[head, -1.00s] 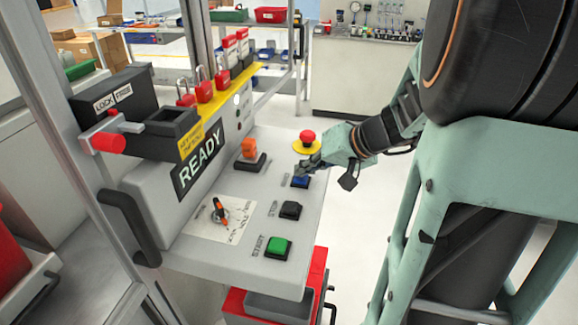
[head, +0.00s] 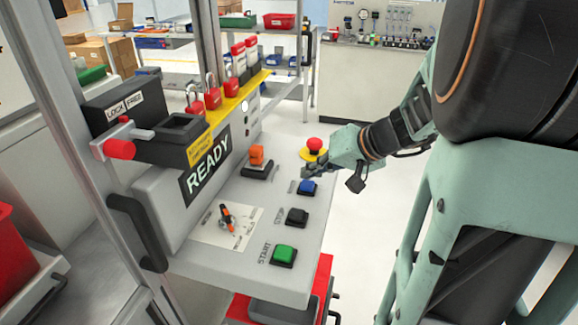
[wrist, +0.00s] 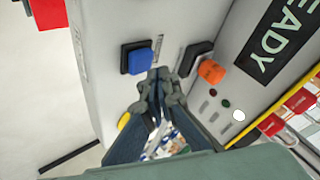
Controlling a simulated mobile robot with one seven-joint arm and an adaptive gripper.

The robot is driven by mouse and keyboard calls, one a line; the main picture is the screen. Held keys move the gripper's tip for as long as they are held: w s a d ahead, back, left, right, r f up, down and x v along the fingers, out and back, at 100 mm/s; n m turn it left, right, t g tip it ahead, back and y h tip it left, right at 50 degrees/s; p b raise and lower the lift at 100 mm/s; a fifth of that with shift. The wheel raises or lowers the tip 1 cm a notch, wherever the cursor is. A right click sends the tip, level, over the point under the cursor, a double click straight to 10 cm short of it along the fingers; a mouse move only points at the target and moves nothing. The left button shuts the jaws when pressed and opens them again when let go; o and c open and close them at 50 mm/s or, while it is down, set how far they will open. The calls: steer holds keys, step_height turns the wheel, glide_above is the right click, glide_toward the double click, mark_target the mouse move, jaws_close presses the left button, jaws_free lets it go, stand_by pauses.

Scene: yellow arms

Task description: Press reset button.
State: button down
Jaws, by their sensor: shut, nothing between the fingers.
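The blue button (head: 307,187) sits in a black square housing on the grey panel, beyond the black STOP button (head: 296,217) and the green START button (head: 284,253). It also shows in the wrist view (wrist: 140,61). The small label beside it is too small to read. My gripper (head: 308,172) is shut and empty, just beyond the blue button in the head view. In the wrist view its fingertips (wrist: 160,76) are just to the lower right of the button. They appear apart from it; the height gap is hard to judge.
A red emergency stop (head: 314,145) on a yellow base stands just behind my gripper. An orange switch (head: 257,156) lies left of it, and a selector knob (head: 226,217) nearer. A READY display (head: 207,166) and red padlocks (head: 212,97) line the raised back.

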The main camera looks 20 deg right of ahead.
mark_target(310, 185)
steer(key=shift+r+p, duration=1.3)
steer(key=shift+r, duration=1.25)
